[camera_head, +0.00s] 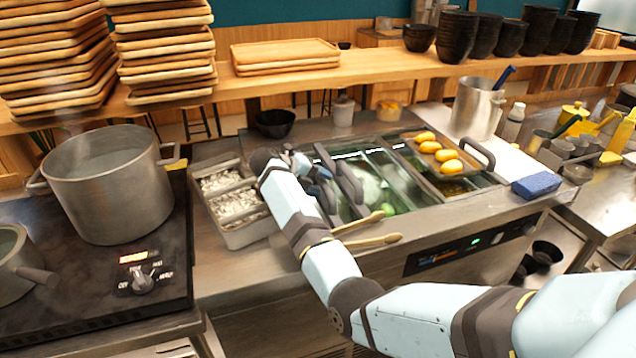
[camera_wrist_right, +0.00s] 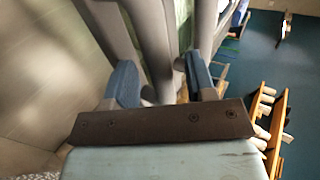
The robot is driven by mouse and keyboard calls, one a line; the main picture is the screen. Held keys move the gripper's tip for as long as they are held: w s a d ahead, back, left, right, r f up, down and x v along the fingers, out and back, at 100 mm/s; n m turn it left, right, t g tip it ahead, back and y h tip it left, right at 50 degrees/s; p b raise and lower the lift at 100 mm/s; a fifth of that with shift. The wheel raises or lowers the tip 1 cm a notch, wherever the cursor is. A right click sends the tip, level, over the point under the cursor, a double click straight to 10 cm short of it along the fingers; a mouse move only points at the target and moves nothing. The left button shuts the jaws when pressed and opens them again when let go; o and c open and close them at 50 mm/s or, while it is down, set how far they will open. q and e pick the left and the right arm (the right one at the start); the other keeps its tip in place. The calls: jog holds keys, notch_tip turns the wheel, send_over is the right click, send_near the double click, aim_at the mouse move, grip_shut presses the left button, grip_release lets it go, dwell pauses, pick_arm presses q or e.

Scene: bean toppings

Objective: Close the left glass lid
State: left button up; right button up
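A counter unit holds glass lids (camera_head: 372,182) with dark grey handles (camera_head: 350,183) at their left side. The panes seem to overlap, so I cannot tell clearly where the left lid ends. My right gripper (camera_head: 318,175) is at these handles in the head view, partly hidden by its own wrist. In the right wrist view, its two blue fingers (camera_wrist_right: 162,82) are apart, with a grey bar (camera_wrist_right: 153,40) running between them. I cannot tell whether they touch it. My left gripper is in neither view.
Left of the glass is a metal tray (camera_head: 245,238) of white toppings. On the right, a tray (camera_head: 416,157) holds yellow food by another handle (camera_head: 478,153). Two wooden utensils (camera_head: 365,241) lie in front. A large pot (camera_head: 108,190) stands on the left stove.

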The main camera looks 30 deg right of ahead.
jog(key=b+v, duration=0.1)
jog(key=v, duration=1.2)
jog(key=shift+a+r, duration=0.25)
jog(key=shift+a, duration=0.05)
